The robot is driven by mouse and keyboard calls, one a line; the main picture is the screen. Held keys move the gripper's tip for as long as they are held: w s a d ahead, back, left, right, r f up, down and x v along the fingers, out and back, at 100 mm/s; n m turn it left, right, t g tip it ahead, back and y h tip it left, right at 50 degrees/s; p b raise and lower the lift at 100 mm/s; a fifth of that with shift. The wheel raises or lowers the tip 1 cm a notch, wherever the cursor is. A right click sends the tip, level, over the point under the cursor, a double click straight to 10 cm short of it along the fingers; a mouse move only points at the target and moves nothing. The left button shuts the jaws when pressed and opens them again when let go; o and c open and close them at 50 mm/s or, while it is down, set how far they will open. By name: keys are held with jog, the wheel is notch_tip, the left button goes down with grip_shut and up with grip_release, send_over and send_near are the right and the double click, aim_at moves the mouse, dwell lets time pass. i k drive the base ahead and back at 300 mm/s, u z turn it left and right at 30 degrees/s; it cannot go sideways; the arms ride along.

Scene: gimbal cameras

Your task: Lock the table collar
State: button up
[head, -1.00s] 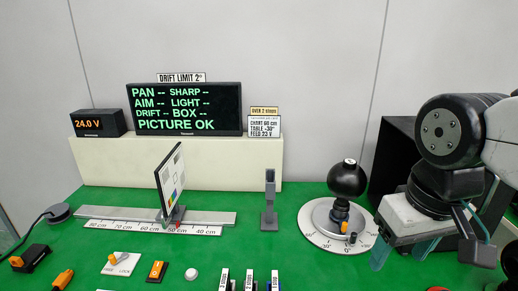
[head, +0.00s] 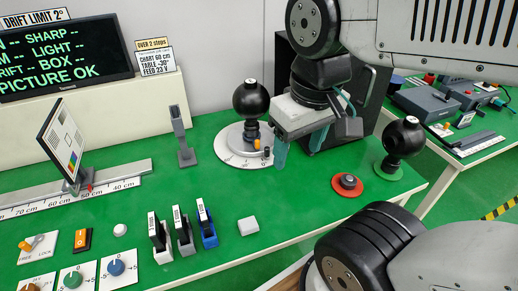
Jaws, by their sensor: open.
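The round table is a grey turntable on a white scaled disc (head: 228,153), at the centre of the head view. A black ball-shaped camera (head: 252,99) stands upright on it. At the foot of its post are a small orange part (head: 257,144) and a small dark knob (head: 266,154); I cannot tell which of them is the collar, or its lock state. My gripper (head: 300,147) points down just right of the disc. Its two bluish fingers are apart with nothing between them, and it appears clear of the table parts.
A black open box (head: 355,105) stands behind my gripper. A red disc with a knob (head: 348,185) and another ball camera (head: 403,140) are to the right. A FREE/LOCK switch panel (head: 38,248), a chart on a rail (head: 62,145) and several labelled blocks (head: 184,232) lie left.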

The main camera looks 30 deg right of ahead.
aim_at(257, 142)
jog(key=k, duration=1)
jog(key=z, duration=1.7)
jog(key=i, duration=1.05)
jog(key=u, duration=1.9)
